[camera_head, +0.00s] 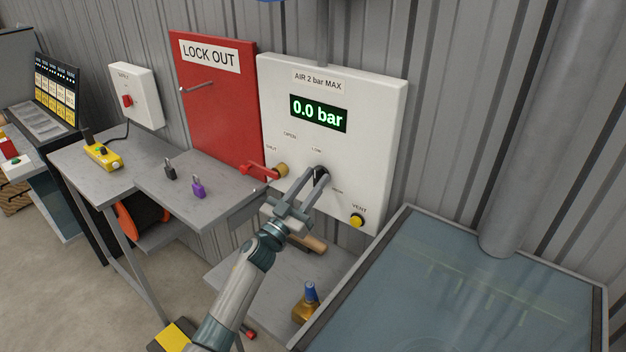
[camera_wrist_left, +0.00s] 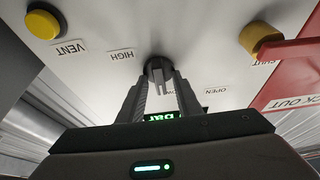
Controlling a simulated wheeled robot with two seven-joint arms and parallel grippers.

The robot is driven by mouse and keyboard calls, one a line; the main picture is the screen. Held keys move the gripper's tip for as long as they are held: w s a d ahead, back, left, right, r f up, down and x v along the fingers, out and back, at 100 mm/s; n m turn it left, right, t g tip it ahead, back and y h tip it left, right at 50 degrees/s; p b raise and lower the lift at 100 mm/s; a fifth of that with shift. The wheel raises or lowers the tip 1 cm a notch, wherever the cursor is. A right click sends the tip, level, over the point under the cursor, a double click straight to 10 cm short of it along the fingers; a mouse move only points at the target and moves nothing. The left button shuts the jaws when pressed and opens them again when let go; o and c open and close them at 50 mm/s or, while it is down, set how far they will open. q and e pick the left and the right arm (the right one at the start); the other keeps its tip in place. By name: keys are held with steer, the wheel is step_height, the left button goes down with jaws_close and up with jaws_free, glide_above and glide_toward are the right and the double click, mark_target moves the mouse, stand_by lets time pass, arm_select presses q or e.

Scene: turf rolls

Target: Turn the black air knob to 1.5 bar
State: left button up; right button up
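The black air knob (camera_head: 321,172) is on the white air panel (camera_head: 375,105), between the LOW and HIGH labels. It also shows in the left wrist view (camera_wrist_left: 157,68), straight ahead of the fingers. The green display (camera_head: 319,113) reads 0.0 bar. My left gripper (camera_head: 316,178) is at the knob, with its two fingers apart. In the left wrist view the fingertips (camera_wrist_left: 161,82) lie to either side of the knob's lower part; I cannot tell whether they touch it. My right gripper is not in view.
A red-handled brass valve (camera_head: 281,170) is left of the knob, its handle toward SHUT. A yellow VENT button (camera_head: 357,220) is lower right. A red LOCK OUT board (camera_head: 215,115) adjoins the panel. A glass-topped tank (camera_head: 460,290) stands right.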

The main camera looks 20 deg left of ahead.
arm_select(q)
jaws_close()
